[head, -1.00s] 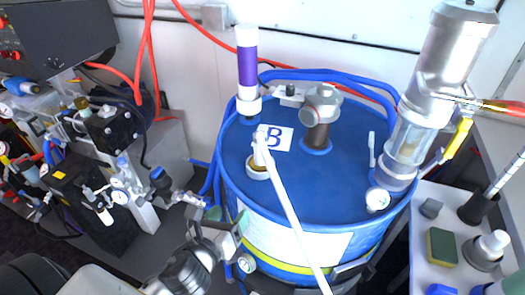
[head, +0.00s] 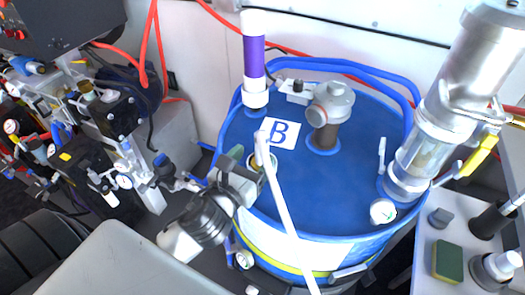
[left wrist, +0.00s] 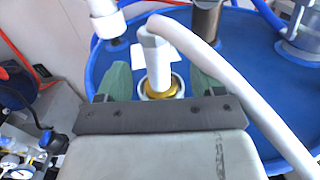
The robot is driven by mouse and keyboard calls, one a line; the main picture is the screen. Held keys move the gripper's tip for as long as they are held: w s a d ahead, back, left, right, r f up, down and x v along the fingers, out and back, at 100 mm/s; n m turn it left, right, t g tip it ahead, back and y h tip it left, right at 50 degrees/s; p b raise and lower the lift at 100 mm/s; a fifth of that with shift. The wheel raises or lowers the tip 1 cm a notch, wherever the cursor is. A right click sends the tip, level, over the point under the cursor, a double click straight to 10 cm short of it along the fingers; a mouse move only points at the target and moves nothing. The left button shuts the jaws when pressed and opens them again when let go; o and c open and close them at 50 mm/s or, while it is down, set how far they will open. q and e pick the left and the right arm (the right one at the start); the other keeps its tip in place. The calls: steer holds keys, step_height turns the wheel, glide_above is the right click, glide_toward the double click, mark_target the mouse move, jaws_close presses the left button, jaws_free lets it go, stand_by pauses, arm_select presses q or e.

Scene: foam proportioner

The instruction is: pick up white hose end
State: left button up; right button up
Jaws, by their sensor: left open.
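The white hose end (head: 262,148) stands upright in a brass-coloured fitting (head: 264,168) on the lid of the blue drum (head: 345,180). The white hose (head: 286,218) runs from its top down past the drum's front. My left gripper (head: 245,160) is open at the drum's near left rim, close to the hose end. In the left wrist view the hose end (left wrist: 157,68) shows between the two green fingertips (left wrist: 160,84). Whether the fingers touch it, I cannot tell. My right gripper is not in view.
A purple-and-white cylinder (head: 253,60) stands on the lid behind the hose end. A grey capped pipe (head: 328,112) and a clear-and-metal column (head: 440,120) stand to the right. Valves and gauges (head: 100,110) crowd the left. A tray with a sponge (head: 447,261) is at right.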

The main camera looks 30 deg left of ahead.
mark_target(258, 146)
arm_select(q)
steer(key=shift+w, duration=0.35)
steer(key=w, duration=0.1)
steer(key=w+p, duration=0.1)
steer(key=w, duration=0.2)
steer(key=shift+w+a+r+p, duration=0.15)
steer(key=shift+a+r+p, duration=0.1)
steer(key=shift+r+p, duration=0.1)
steer(key=shift+w+f, duration=0.15)
steer(key=shift+w, duration=0.3)
steer(key=shift+s, duration=0.1)
steer(key=shift+c, duration=1.2)
steer(key=c, duration=0.9)
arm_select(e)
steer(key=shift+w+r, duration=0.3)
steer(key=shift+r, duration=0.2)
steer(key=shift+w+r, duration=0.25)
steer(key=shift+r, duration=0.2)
